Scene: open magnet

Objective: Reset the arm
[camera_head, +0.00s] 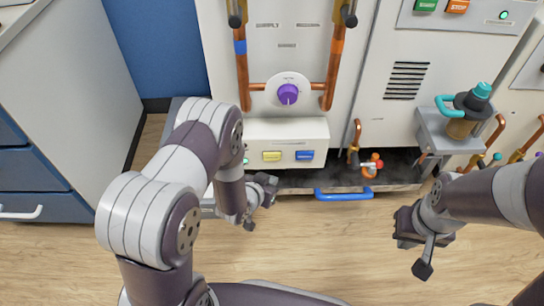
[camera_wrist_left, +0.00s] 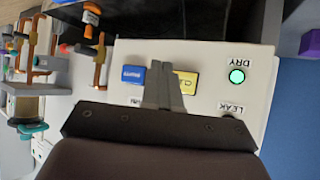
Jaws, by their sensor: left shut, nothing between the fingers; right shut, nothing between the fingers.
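My left arm comes in from the left, and its gripper (camera_head: 268,188) hangs in front of the white cabinet, below the panel (camera_head: 316,131) with a yellow button (camera_head: 271,156) and a blue button (camera_head: 304,155). In the left wrist view the closed, empty fingers (camera_wrist_left: 163,90) overlap the yellow button (camera_wrist_left: 186,83) and stand beside the blue button (camera_wrist_left: 132,74); whether they touch anything cannot be told. My right gripper (camera_head: 402,228) is shut and empty over the floor at the right, clear of the cabinet.
A purple knob (camera_head: 288,93) and copper pipes are above. A teal-topped fitting (camera_head: 474,100) stands right. A green light (camera_wrist_left: 237,76) marked DRY is lit. The wooden floor (camera_head: 320,240) is clear.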

